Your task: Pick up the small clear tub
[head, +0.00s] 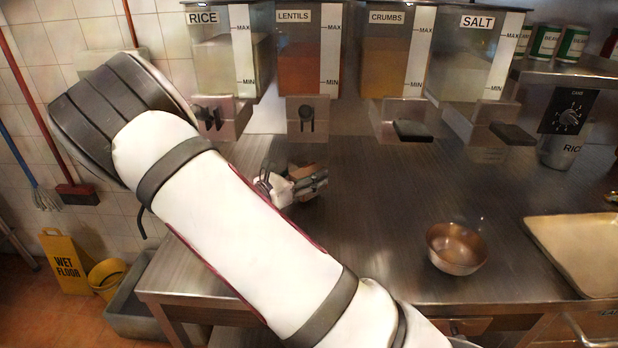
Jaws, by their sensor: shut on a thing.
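My gripper (304,184) is above the steel counter, behind my white arm, below the lentils dispenser. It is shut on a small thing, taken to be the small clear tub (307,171). Only a small brownish patch of it shows by the fingers, and its outline is too small and too covered to make out. I cannot tell whether it touches the counter. No other clear tub shows on the counter.
A copper-coloured bowl (457,247) stands on the steel counter (380,200), with a tray (580,247) at the right. Dispensers of rice (224,65), lentils (308,60), crumbs (388,65) and salt (468,70) hang over the back. The middle counter is clear.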

